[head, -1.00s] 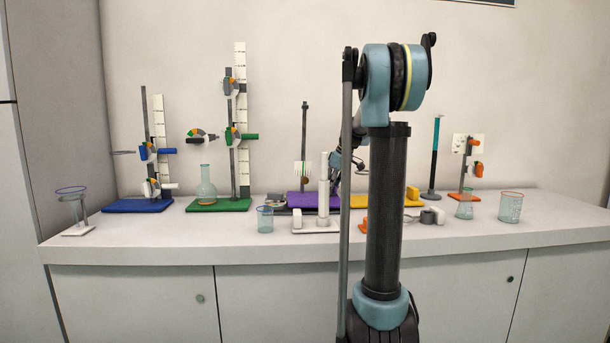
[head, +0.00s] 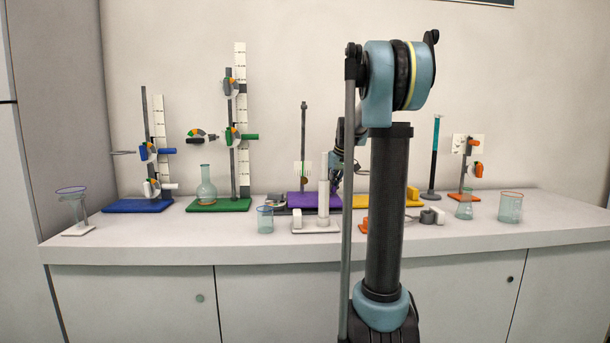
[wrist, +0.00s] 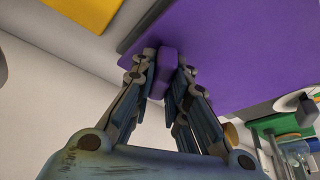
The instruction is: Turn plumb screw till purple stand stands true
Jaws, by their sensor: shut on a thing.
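The rod looks close to upright; a small lean cannot be told. In the wrist view the purple base (wrist: 235,50) fills the upper right. My gripper (wrist: 164,72) is shut on a small purple knob (wrist: 166,68) at the base's edge, apparently the plumb screw. In the head view my gripper (head: 335,182) is small and partly hidden beside the stand's right side.
A white stand with a thick post (head: 323,190) is in front of the purple base. A yellow base (head: 375,201) lies to its right, a green stand (head: 220,205) to its left. A glass beaker (head: 265,220) is near the front. My arm hides part of the bench.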

